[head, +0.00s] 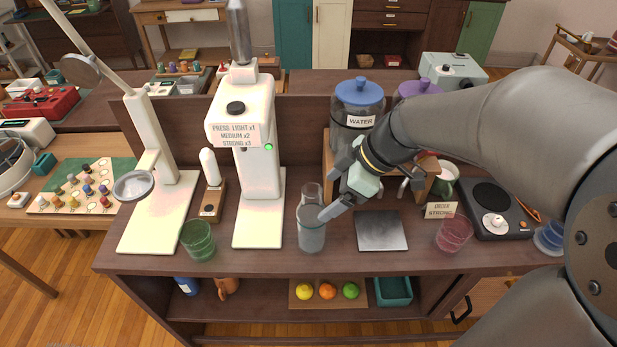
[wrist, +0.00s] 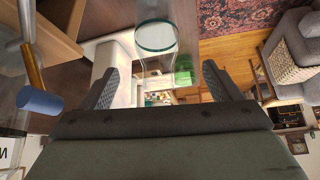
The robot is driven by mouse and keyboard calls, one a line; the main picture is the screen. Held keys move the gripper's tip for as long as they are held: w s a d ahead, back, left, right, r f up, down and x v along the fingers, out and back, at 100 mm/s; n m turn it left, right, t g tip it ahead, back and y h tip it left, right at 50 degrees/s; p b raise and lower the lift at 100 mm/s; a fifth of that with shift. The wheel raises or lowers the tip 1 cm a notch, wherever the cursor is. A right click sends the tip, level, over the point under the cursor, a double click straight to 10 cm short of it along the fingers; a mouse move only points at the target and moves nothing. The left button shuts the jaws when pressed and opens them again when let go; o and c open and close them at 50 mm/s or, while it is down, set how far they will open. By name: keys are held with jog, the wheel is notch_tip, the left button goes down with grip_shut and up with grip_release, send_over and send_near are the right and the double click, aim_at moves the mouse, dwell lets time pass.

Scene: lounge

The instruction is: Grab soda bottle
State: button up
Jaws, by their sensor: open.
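The soda bottle (head: 311,229) is a clear glass bottle with a narrow neck. It stands upright near the front of the dark counter, right of the white soda machine (head: 258,207). My gripper (head: 335,190) reaches in from the right, beside the bottle's upper part. One fingertip overlaps the bottle's right edge in the head view; I cannot tell whether it touches. In the wrist view my gripper (wrist: 160,80) is open and empty, its two fingers wide apart. Clear glass with a greenish round rim (wrist: 155,37), seemingly the bottle, shows ahead between and beyond the fingertips.
A green glass (head: 198,241) stands left of the machine, a pink glass (head: 453,233) at the right. A grey square plate (head: 381,231) lies right of the bottle. The water jar (head: 357,105) is behind my gripper. A hotplate (head: 491,207) is further right.

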aim_at(312, 205)
jog(key=p+x, duration=0.1)
jog(key=x, duration=0.6)
jog(key=shift+w+a+f, duration=0.15)
jog(key=shift+w+a, duration=0.05)
jog(key=c, duration=1.8)
